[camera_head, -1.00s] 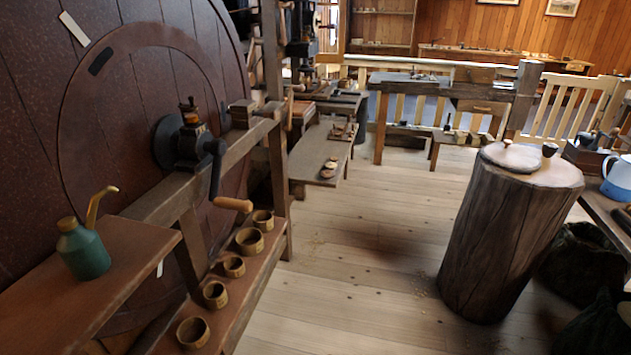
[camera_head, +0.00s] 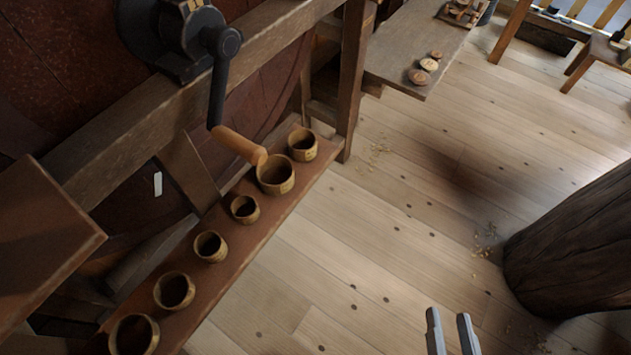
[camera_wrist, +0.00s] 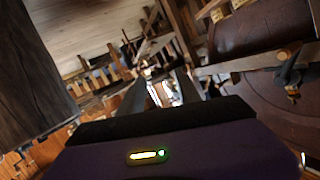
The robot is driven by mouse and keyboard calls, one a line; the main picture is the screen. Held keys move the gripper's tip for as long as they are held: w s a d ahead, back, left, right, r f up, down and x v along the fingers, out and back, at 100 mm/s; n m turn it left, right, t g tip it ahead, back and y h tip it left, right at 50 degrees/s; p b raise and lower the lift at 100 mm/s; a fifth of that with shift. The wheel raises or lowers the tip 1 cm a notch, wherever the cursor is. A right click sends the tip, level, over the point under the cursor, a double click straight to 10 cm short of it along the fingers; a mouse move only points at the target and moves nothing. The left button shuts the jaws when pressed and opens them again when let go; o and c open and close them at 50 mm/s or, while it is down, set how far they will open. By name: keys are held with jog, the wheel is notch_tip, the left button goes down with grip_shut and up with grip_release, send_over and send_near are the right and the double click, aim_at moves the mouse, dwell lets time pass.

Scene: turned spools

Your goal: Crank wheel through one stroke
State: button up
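The large dark red wheel (camera_head: 60,80) stands at the left of the head view, mostly cut off by the frame. A black crank arm (camera_head: 219,85) hangs down from its hub, with a light wooden handle (camera_head: 238,145) at the lower end. My gripper (camera_head: 449,318) shows at the bottom of the head view, its two grey fingers apart with nothing between them. It is well to the right of the handle and not touching it. In the wrist view the wheel (camera_wrist: 240,115) and the crank (camera_wrist: 288,75) are at the right.
A low shelf (camera_head: 215,285) under the wheel's frame holds several wooden cups. A wooden ledge (camera_head: 40,240) juts out at left. A bench (camera_head: 400,50) stands behind, and a tree-stump block (camera_head: 575,250) at right.

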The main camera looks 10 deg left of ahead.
jog(key=w+a+f+n+g+y+b, duration=0.15)
jog(key=w+a+y+b, duration=0.5)
jog(key=w+a, duration=0.65)
jog(key=w+a+r+n+g+y+b, duration=0.2)
jog(key=a+r+n+g+y+b, duration=0.2)
jog(key=a+r+y, duration=0.5)
jog(key=a+r+n+g, duration=0.1)
jog(key=a+n+g, duration=0.1)
jog(key=a, duration=0.3)
jog(key=shift+w+r+n+b, duration=0.25)
jog(key=shift+r+n+b, duration=0.05)
jog(key=shift+n, duration=0.45)
